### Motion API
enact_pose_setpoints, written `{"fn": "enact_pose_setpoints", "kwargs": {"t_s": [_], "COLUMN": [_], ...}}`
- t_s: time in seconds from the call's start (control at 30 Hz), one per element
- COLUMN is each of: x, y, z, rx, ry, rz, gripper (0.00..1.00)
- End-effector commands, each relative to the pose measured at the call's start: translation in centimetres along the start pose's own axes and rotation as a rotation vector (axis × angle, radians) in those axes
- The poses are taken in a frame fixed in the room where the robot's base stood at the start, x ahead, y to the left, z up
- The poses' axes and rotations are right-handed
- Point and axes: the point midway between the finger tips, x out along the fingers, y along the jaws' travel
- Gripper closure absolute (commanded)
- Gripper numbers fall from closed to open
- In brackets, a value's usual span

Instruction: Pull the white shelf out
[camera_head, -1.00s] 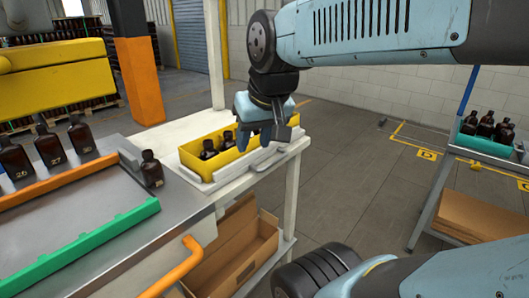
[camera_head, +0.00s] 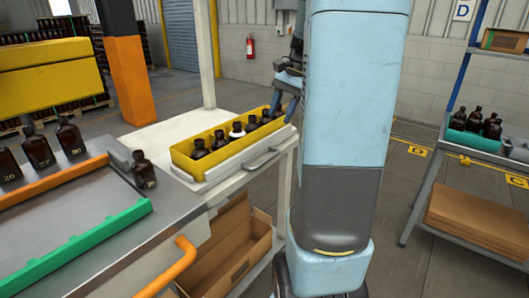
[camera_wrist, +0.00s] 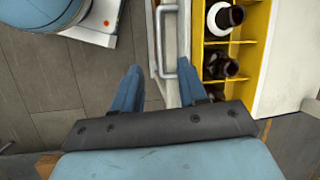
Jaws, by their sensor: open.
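The white shelf (camera_head: 222,176) sits on the white table under a yellow crate, with a grey bar handle (camera_head: 262,159) on its front. In the wrist view the shelf's white front (camera_wrist: 171,28) runs beside the crate, and the handle (camera_wrist: 158,40) stands out from it. My gripper (camera_wrist: 159,68) is open and empty. Its two blue fingers lie to either side of one end of the handle in that view; I cannot tell how far they are above it. In the head view my gripper (camera_head: 282,92) is partly hidden behind my arm, at the crate's far end.
The yellow crate (camera_head: 205,170) holds several dark bottles, one with a white top. A steel bench (camera_head: 100,225) with bottles and orange and green rails is at the left. A cardboard box (camera_head: 235,250) lies below the table. A rack (camera_head: 450,165) stands at the right.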

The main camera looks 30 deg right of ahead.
Motion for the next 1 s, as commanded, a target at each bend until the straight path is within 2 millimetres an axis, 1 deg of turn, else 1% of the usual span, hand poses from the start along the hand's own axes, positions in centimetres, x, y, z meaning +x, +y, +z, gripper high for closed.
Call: {"fn": "enact_pose_setpoints", "kwargs": {"t_s": [0.03, 0.13, 0.23, 0.37, 0.47, 0.57, 1.0], "x": [0.1, 0.1, 0.2, 0.8, 2.0, 3.6, 11.1], "y": [0.3, 0.6, 0.8, 0.8, 0.8, 0.8, 0.7], "z": [-1.2, -2.6, -3.3, -3.5, -3.4, -3.2, -2.8], "rx": [0.036, 0.083, 0.108, 0.117, 0.117, 0.117, 0.116], "ry": [-0.018, -0.041, -0.054, -0.060, -0.061, -0.062, -0.060], "rz": [-0.003, -0.010, -0.014, -0.015, -0.014, -0.014, -0.014], "gripper": [0.58, 0.58, 0.58, 0.58, 0.58, 0.58, 0.58]}}
